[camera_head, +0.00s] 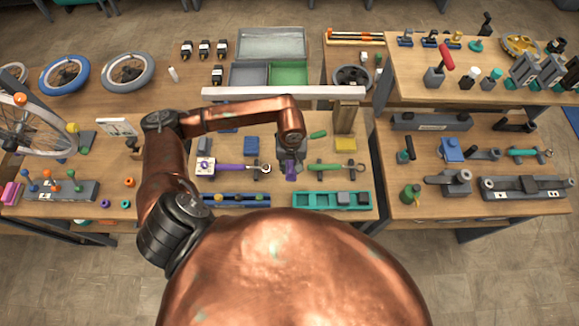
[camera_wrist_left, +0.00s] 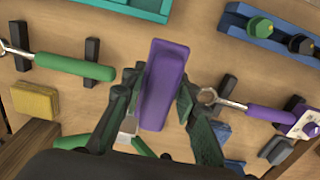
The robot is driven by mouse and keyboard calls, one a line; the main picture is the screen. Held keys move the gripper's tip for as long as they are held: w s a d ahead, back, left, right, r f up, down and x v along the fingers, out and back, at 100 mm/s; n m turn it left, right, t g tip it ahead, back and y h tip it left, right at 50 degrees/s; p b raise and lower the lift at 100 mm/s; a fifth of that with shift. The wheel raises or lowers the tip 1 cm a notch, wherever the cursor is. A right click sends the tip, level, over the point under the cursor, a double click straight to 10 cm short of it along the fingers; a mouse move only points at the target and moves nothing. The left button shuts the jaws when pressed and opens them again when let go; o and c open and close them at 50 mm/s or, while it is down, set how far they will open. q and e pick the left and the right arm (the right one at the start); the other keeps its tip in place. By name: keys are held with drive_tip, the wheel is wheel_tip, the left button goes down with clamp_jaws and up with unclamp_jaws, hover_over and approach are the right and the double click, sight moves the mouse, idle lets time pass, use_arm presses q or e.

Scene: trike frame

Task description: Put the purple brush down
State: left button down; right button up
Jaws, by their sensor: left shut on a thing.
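The purple brush (camera_wrist_left: 165,82) is between the fingers of my left gripper (camera_wrist_left: 158,95), which is shut on it. In the head view the brush (camera_head: 291,171) shows as a small purple block below my left gripper (camera_head: 290,160), over the middle of the wooden table (camera_head: 225,183). The brush points down toward the table; I cannot tell whether it touches the surface. Part of it is hidden by the fingers. My right gripper is not in view.
A purple-handled wrench (camera_head: 232,168) lies to the left on black holders, a green-handled wrench (camera_head: 336,168) to the right. A teal tray (camera_head: 331,200) and a blue tray (camera_head: 236,199) line the front edge. A yellow sponge (camera_head: 345,144) lies beyond. Bare wood shows between them.

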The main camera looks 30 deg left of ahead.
use_arm(q)
drive_tip(key=w+f, duration=0.1)
drive_tip(key=w+a+f, duration=0.1)
drive_tip(key=f, duration=0.1)
drive_tip(key=a+f, duration=0.1)
drive_tip(key=shift+w+f, duration=0.25)
drive_tip(key=shift+w, duration=0.15)
wheel_tip(320, 180, down, 3)
drive_tip(key=shift+w+f+p, duration=0.1)
drive_tip(key=shift+f+p, duration=0.05)
drive_tip(key=shift+p, duration=0.45)
drive_tip(key=shift+f+b, duration=0.4)
drive_tip(key=shift+b, duration=0.15)
drive_tip(key=c, duration=1.8)
unclamp_jaws()
drive_tip(key=shift+c, duration=0.2)
drive_tip(key=o, duration=0.3)
